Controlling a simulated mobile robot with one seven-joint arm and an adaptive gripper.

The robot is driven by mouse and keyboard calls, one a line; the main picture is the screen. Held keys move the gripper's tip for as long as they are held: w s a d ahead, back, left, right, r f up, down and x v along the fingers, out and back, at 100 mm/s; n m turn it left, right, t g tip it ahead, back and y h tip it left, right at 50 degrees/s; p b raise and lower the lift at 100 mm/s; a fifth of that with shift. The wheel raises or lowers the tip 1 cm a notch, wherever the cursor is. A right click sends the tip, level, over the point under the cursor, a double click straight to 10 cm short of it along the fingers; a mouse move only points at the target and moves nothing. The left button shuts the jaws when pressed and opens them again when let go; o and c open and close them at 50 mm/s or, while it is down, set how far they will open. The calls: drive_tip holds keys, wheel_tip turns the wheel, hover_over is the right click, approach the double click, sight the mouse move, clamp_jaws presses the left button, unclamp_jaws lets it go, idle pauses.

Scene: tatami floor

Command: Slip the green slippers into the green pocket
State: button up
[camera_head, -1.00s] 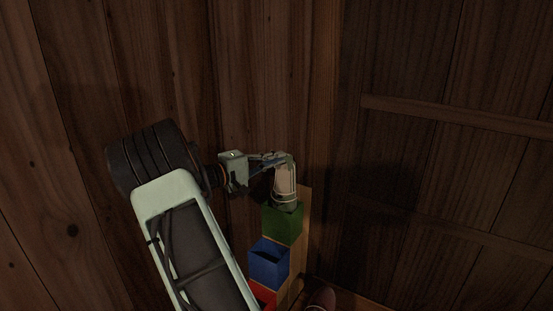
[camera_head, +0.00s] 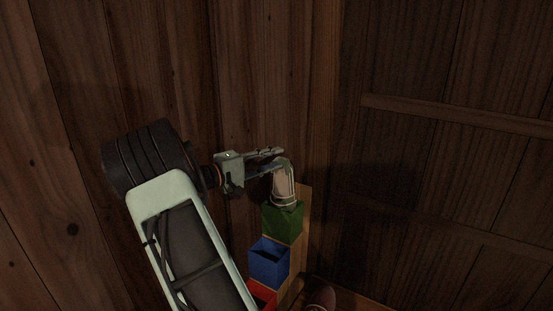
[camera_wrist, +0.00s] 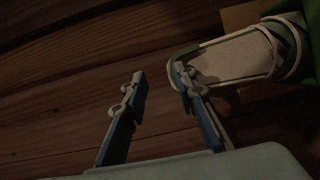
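The pale slippers with green edging (camera_head: 283,186) stand toe up in the green pocket (camera_head: 283,224), their lower part hidden inside it. They also show at the upper right of the wrist view (camera_wrist: 238,58); whether it is one slipper or a stacked pair is hard to tell. My gripper (camera_head: 274,160) is beside the upper end of the slippers, to their left. In the wrist view its two fingers (camera_wrist: 159,72) are spread with nothing between them. The right finger overlaps the slipper's tip in the picture; contact cannot be told.
A blue pocket (camera_head: 268,264) and a red pocket (camera_head: 263,294) sit below the green one along a wooden board (camera_head: 304,215). A reddish-brown rounded thing (camera_head: 321,298) lies at the bottom edge. Dark plank walls surround them; the space to the right is clear.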

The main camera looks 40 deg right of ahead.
drive_tip(key=w+a, duration=0.1)
drive_tip(key=a, duration=0.9)
drive_tip(key=shift+a+r, duration=0.2)
drive_tip(key=shift+a, duration=0.15)
